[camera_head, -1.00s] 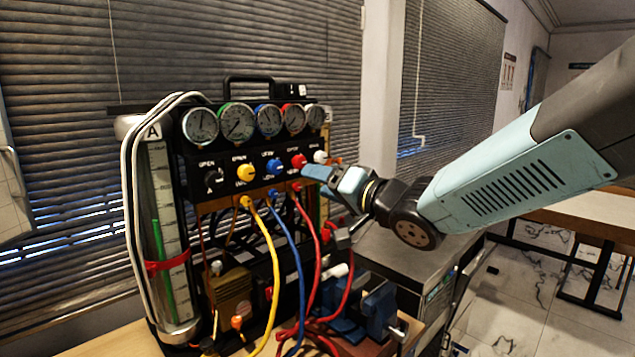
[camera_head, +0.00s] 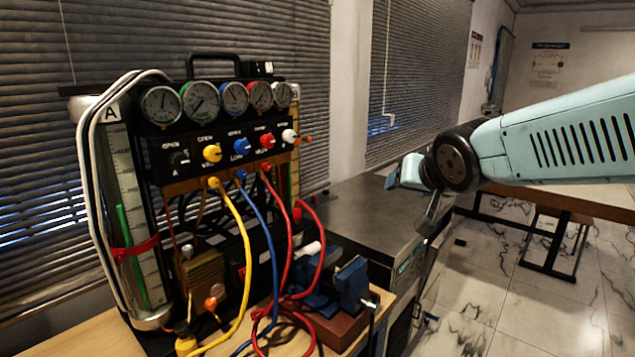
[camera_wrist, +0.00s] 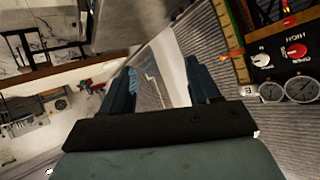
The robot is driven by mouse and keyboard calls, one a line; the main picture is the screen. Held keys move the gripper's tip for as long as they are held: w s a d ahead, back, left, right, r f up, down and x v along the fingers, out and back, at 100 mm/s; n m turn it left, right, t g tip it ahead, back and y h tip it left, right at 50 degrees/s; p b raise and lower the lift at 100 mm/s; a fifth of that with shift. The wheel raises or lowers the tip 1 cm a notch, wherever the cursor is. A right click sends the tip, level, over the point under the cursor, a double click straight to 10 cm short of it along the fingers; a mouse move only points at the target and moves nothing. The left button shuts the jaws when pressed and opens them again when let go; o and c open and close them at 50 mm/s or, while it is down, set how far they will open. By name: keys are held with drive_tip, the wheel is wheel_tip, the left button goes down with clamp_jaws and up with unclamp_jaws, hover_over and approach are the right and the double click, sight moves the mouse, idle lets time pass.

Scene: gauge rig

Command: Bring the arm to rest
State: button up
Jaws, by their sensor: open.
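My gripper (camera_head: 396,180) is at the right in the head view, above the grey cabinet and apart from the gauge rig (camera_head: 150,150). Its jaws are small and partly hidden by the wrist there. In the wrist view my gripper (camera_wrist: 160,85) shows two blue fingers spread apart, with nothing between them. The rig's knobs and gauges also show at the right of the wrist view, such as the red knob (camera_wrist: 295,50). My arm reaches in from the right edge of the head view.
A grey cabinet (camera_head: 365,225) stands right of the rig. A blue vise (camera_head: 352,282) and coloured hoses (camera_head: 285,235) are in front of the rig. A brown table (camera_head: 530,205) stands behind my arm. Blinds (camera_head: 250,30) cover the wall behind. Marble floor at the right is open.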

drive_tip(key=s+d+f+g, duration=0.2)
drive_tip(key=s+d+g, duration=0.1)
drive_tip(key=s, duration=0.4)
drive_tip(key=s+d+f+n+g+h, duration=0.1)
drive_tip(key=s+d+f+g, duration=0.1)
drive_tip(key=s, duration=0.5)
drive_tip(key=shift+s+d+g, duration=0.3)
drive_tip(key=shift+d+g, duration=0.2)
drive_tip(key=shift+d, duration=0.15)
